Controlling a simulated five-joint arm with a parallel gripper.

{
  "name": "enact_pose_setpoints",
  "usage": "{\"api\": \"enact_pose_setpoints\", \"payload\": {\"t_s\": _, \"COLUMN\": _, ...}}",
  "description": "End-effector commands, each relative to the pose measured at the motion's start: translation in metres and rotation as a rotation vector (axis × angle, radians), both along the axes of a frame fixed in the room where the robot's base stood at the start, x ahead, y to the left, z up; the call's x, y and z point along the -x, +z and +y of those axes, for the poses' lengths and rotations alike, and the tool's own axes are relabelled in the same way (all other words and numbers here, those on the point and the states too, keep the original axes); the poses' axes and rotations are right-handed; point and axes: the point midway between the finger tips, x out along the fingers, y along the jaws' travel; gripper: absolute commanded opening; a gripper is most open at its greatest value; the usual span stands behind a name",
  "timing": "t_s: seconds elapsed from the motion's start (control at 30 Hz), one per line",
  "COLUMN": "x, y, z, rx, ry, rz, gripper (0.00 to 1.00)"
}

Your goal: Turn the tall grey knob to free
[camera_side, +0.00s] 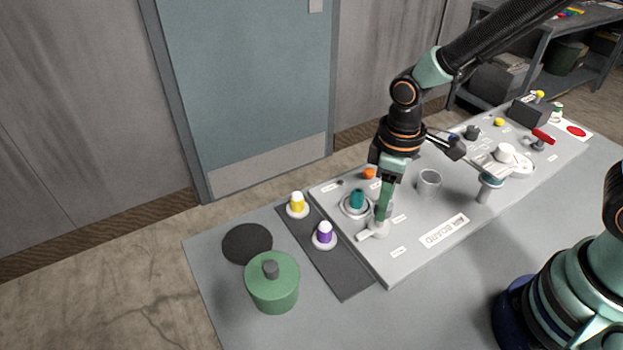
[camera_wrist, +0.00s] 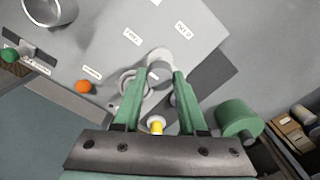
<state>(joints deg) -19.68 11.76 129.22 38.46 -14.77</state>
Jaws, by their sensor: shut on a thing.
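The tall grey knob (camera_wrist: 160,74) stands on the front part of the grey board (camera_side: 400,270), in a round pale base (camera_side: 376,231). In the side view a short pale tab at this base points to the lower left. My gripper (camera_wrist: 159,77) comes down from above with its green fingers closed on either side of the knob. In the side view the fingers hide most of the knob. Small labels (camera_wrist: 183,30) lie on the board near it, too small to read surely.
A teal knob (camera_side: 357,198) in a ring stands close to my fingers. A metal cup (camera_side: 429,183) and orange button (camera_side: 369,173) are on the board. Yellow (camera_side: 297,202) and purple (camera_side: 324,232) capped pieces and a green pot (camera_side: 272,290) stand to the left.

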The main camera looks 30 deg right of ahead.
Motion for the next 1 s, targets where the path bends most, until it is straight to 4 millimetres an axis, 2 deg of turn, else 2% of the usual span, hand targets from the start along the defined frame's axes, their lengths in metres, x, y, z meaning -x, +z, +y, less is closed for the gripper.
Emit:
{"api": "enact_pose_setpoints", "payload": {"t_s": 0.27, "x": 0.0, "y": 0.0, "z": 0.003, "rx": -0.002, "ry": 0.011, "rz": -0.005, "gripper": 0.0}}
{"api": "enact_pose_setpoints", "payload": {"t_s": 0.3, "x": 0.0, "y": 0.0, "z": 0.003, "rx": -0.002, "ry": 0.011, "rz": -0.005, "gripper": 0.45}}
{"api": "enact_pose_setpoints", "payload": {"t_s": 0.37, "x": 0.0, "y": 0.0, "z": 0.003, "rx": -0.002, "ry": 0.011, "rz": -0.005, "gripper": 0.68}}
{"api": "enact_pose_setpoints", "payload": {"t_s": 0.4, "x": 0.0, "y": 0.0, "z": 0.003, "rx": -0.001, "ry": 0.01, "rz": -0.004, "gripper": 0.71}}
{"api": "enact_pose_setpoints", "payload": {"t_s": 0.77, "x": 0.0, "y": 0.003, "z": 0.002, "rx": -0.001, "ry": 0.004, "rz": -0.003, "gripper": 0.71}}
{"api": "enact_pose_setpoints", "payload": {"t_s": 0.87, "x": -0.001, "y": 0.013, "z": 0.002, "rx": -0.002, "ry": 0.004, "rz": -0.005, "gripper": 0.71}}
{"api": "enact_pose_setpoints", "payload": {"t_s": 1.0, "x": -0.002, "y": 0.037, "z": 0.002, "rx": -0.004, "ry": 0.005, "rz": -0.011, "gripper": 0.71}}
